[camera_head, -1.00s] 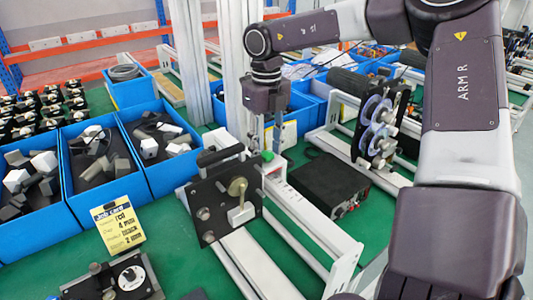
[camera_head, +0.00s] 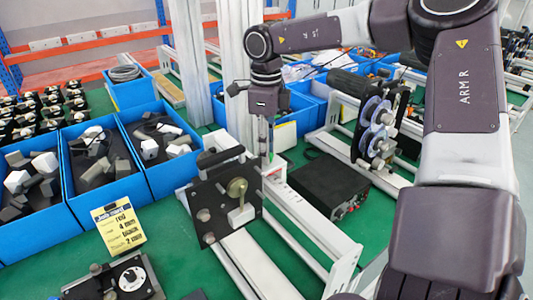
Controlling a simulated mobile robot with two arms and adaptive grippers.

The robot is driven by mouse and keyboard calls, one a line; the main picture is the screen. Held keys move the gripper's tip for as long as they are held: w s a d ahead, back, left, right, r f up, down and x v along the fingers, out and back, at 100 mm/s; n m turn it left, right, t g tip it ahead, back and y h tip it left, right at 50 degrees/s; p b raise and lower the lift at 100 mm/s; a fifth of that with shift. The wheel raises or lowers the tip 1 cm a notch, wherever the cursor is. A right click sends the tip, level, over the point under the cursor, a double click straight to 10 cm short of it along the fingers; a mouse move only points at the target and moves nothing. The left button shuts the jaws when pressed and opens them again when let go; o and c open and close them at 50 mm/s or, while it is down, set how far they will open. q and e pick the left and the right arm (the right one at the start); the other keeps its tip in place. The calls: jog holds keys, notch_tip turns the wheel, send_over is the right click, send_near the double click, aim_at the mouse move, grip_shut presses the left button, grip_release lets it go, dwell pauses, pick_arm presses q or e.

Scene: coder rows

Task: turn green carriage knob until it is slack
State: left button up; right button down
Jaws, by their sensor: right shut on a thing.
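The green carriage knob (camera_head: 266,158) is on the carriage behind the black plate (camera_head: 228,203), on the pale rail in the middle of the head view. Only a little green of it shows, as my fingers cover most of it. My right gripper (camera_head: 267,153) points straight down from above and is shut on the knob. The black plate carries a brass-coloured disc (camera_head: 237,188) and a white block. Whether the knob is tight or slack cannot be told. My left gripper is not in view.
Blue bins (camera_head: 93,165) of grey and white parts stand at the left. A yellow job card (camera_head: 118,223) stands in front of them. A black box (camera_head: 329,187) and a stand with translucent reels (camera_head: 379,123) are to the right. Green table shows between the rails.

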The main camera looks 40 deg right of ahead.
jog(key=shift+n, duration=1.1)
jog(key=n, duration=0.3)
jog(key=shift+n, duration=0.4)
jog(key=n+p, duration=0.1)
jog(key=n, duration=0.5)
jog(key=shift+n, duration=0.3)
jog(key=c, duration=1.7)
grip_release()
jog(key=shift+r, duration=0.1)
